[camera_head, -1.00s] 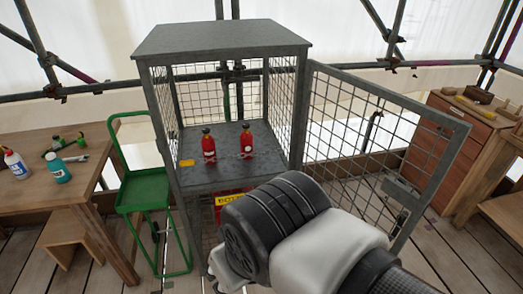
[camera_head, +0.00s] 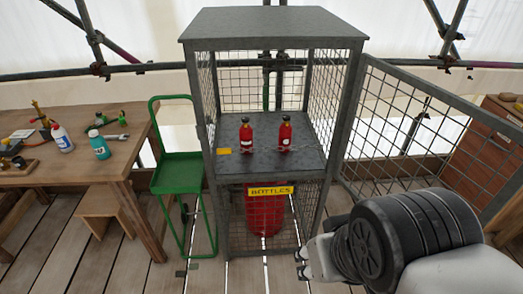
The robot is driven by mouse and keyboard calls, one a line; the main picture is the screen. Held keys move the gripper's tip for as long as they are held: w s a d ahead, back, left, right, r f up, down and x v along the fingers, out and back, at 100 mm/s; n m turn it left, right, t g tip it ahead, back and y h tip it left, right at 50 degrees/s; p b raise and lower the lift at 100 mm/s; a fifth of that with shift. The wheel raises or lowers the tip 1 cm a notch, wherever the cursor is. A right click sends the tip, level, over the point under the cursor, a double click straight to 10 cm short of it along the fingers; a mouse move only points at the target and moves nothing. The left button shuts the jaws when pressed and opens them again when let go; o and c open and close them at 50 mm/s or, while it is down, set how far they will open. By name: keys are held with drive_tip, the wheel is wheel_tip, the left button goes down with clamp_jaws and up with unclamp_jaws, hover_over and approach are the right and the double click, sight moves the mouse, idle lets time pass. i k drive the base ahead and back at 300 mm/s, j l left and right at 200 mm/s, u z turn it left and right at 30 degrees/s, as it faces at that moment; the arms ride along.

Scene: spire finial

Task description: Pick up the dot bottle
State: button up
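Two small red bottles with dark caps stand upright on the upper shelf of a grey mesh cage (camera_head: 228,168). The left bottle (camera_head: 246,134) and the right bottle (camera_head: 285,135) each carry a pale mark. The right one's mark looks like a round dot, but it is too small to be sure. My gripper (camera_head: 301,264) is low, in front of the cage's lower right part, well below and apart from both bottles. Its fingertips are small and partly hidden by my wrist, so I cannot tell its opening. Nothing shows in it.
The cage's mesh door (camera_head: 425,135) stands open to the right. A yellow BOTTLES sign (camera_head: 270,191) and a large red cylinder (camera_head: 265,215) are below the shelf. A green trolley (camera_head: 180,172) and a wooden table (camera_head: 105,160) with bottles and tools are left. A wooden cabinet (camera_head: 490,150) is right.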

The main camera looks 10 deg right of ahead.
sight(285, 130)
drive_tip(key=i+l+u, duration=0.25)
drive_tip(key=i+u, duration=0.2)
drive_tip(key=i+l+u, duration=0.45)
drive_tip(key=k+j, duration=0.1)
